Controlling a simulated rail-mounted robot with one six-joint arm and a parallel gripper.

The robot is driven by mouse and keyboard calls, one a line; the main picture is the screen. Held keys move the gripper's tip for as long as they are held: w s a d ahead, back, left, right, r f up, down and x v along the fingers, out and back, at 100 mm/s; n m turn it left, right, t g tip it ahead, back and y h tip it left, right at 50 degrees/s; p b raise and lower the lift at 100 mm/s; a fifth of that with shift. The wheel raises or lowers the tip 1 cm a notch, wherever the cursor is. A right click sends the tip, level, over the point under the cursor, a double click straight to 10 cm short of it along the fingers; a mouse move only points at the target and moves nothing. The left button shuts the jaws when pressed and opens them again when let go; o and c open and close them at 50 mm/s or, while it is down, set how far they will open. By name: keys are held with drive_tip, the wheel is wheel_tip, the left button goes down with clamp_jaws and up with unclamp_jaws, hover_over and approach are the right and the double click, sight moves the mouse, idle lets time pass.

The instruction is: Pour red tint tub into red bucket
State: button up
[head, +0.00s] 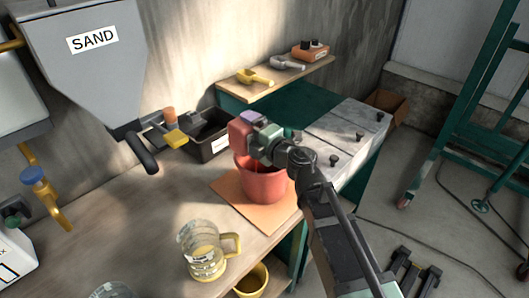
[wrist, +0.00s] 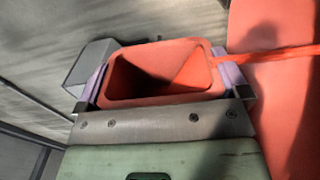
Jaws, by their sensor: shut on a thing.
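My gripper (head: 262,132) is shut on the red tint tub (head: 240,134) and holds it above the red bucket (head: 264,184). In the wrist view the tub (wrist: 160,98) sits between the two jaws of my gripper (wrist: 165,85), with its open mouth and inner walls showing. The tub is tilted. A thin red stream leaves a corner of its rim and runs toward the red bucket wall (wrist: 290,120) at the right of the wrist view. The bucket stands upright on an orange-brown board on the bench. My gripper and the tub hide part of its mouth.
A black bin (head: 209,140) stands behind the bucket. A clear measuring jug (head: 203,252) with a yellow handle stands at the front. A grey SAND hopper (head: 85,60) hangs at the left. A shelf (head: 278,80) holds scoops. Bare bench lies left of the bucket.

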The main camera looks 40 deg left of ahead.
drive_tip(key=shift+w+r+m, duration=0.1)
drive_tip(key=shift+w+m, duration=0.2)
drive_tip(key=shift+m, duration=0.45)
drive_tip(key=shift+w+m, duration=0.3)
drive_tip(key=shift+m, duration=0.45)
idle(0.8)
drive_tip(key=shift+w+d+r+m+p, duration=0.1)
drive_tip(key=shift+w+r+m+p, duration=0.15)
drive_tip(key=shift+r+m+p, duration=0.4)
drive_tip(key=shift+w+d+r+m+p, duration=0.1)
drive_tip(key=shift+w+r+m+p, duration=0.15)
drive_tip(key=shift+r+m+p, duration=0.35)
idle(0.9)
drive_tip(key=f+n+b, duration=0.1)
drive_tip(key=f+b, duration=0.1)
drive_tip(key=s+f+n+b, duration=0.1)
drive_tip(key=f+b, duration=0.1)
drive_tip(key=shift+s+f+n, duration=0.2)
drive_tip(key=shift+f+n, duration=0.15)
drive_tip(key=shift+s+a+r+n+p, duration=0.15)
drive_tip(key=shift+r+n+p, duration=0.25)
drive_tip(key=shift+r, duration=0.1)
drive_tip(key=shift+s+a+r+n+p, duration=0.1)
drive_tip(key=shift+r+n+p, duration=0.25)
drive_tip(key=shift+r+n, duration=0.1)
drive_tip(key=shift+d+r, duration=0.1)
